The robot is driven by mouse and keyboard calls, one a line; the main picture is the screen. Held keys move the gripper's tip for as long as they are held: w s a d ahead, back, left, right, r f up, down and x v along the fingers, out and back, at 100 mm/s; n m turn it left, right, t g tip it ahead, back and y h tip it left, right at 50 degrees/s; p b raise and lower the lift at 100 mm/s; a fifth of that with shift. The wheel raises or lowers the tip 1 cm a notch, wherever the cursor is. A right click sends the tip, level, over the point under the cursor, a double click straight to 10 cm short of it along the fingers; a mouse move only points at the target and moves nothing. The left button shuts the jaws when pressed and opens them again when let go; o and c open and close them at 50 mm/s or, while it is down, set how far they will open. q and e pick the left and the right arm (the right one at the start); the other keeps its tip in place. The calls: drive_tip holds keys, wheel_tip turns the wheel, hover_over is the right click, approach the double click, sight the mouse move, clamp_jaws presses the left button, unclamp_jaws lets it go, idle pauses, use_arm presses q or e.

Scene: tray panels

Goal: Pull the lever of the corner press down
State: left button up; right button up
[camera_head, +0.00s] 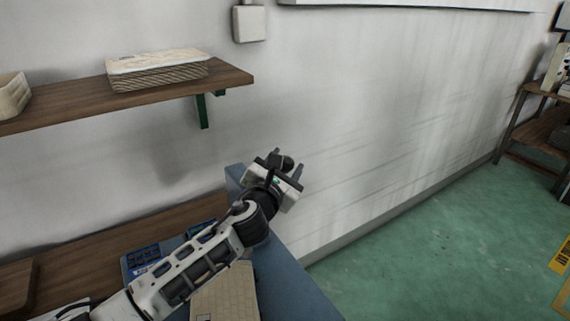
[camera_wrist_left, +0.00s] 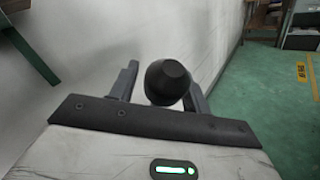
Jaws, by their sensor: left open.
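The black rounded knob of the lever (camera_head: 286,162) shows at the tip of my left gripper in the head view. In the left wrist view, the knob (camera_wrist_left: 168,82) sits between the two fingers, nearer the right one. My left gripper (camera_head: 288,160) is open around it; I cannot tell whether either finger touches it. The lever's shaft is hidden behind my gripper. A blue-grey upright part (camera_head: 234,178), perhaps of the corner press, shows behind my gripper, mostly hidden by my arm. My right gripper is not in view.
A blue-grey surface (camera_head: 297,285) carries a tan panel (camera_head: 228,292) and a blue bin (camera_head: 142,258) beneath my arm. Green floor (camera_head: 450,235) lies open at right.

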use_arm(q)
clamp_jaws()
drive_tip(key=s+d+f+m+t+h+b, duration=0.2)
drive_tip(key=s+d+f+m+b, duration=0.1)
drive_tip(key=b, duration=0.7)
drive_tip(key=shift+s+f+m+t, duration=0.4)
drive_tip(key=shift+s+f+m, duration=0.05)
drive_tip(key=shift+f+m, duration=0.8)
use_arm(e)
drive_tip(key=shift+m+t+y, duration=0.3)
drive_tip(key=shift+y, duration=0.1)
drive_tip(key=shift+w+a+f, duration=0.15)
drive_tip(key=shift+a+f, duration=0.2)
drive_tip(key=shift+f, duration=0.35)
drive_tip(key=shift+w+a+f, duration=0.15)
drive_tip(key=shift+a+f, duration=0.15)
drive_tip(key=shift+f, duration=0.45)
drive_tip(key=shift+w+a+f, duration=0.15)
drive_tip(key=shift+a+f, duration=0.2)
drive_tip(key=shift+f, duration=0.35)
